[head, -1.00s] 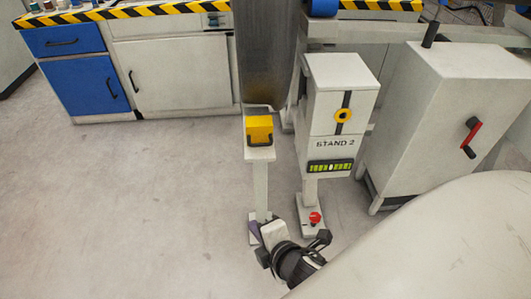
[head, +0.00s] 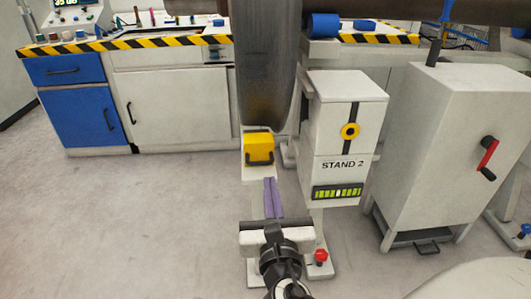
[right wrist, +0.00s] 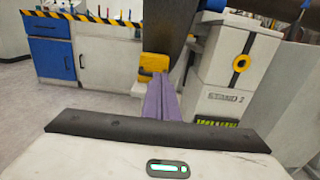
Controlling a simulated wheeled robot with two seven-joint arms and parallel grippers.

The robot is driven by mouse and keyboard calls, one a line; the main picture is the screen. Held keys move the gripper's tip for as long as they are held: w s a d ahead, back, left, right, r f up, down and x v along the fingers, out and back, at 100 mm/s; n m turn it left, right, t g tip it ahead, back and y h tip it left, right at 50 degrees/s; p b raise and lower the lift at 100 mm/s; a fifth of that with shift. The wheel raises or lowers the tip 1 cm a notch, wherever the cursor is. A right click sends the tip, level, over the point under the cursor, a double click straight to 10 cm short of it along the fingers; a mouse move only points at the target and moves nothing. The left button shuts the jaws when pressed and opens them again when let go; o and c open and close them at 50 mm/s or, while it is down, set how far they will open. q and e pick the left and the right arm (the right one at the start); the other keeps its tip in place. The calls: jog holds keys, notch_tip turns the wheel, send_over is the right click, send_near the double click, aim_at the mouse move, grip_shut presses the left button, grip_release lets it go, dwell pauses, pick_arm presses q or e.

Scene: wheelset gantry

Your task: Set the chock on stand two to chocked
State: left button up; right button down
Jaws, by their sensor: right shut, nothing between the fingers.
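The yellow chock (head: 259,147) with a dark handle sits on a white post plate in front of the large dark wheel (head: 264,75), left of the box labelled STAND 2 (head: 343,130). The chock also shows in the right wrist view (right wrist: 153,66), just beyond my fingertips in the picture. My right gripper (head: 271,182) has its purple fingers shut together and empty, pointing up towards the chock. The fingers (right wrist: 160,95) overlap the chock's lower right part in the wrist view; I cannot tell whether they touch it. My left gripper is not in view.
A grey cabinet with a red crank (head: 488,158) stands at the right. A red knob (head: 320,256) is low at the stand's foot. A workbench with a blue drawer cabinet (head: 70,85) is behind left. The floor at left is clear.

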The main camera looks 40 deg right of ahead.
aim_at(264, 144)
jog(key=b+x, duration=0.3)
jog(key=x, duration=0.9)
jog(key=shift+w+f+b, duration=0.15)
jog(key=shift+b, duration=0.2)
jog(key=shift+w+d, duration=0.3)
jog(key=shift+w, duration=0.25)
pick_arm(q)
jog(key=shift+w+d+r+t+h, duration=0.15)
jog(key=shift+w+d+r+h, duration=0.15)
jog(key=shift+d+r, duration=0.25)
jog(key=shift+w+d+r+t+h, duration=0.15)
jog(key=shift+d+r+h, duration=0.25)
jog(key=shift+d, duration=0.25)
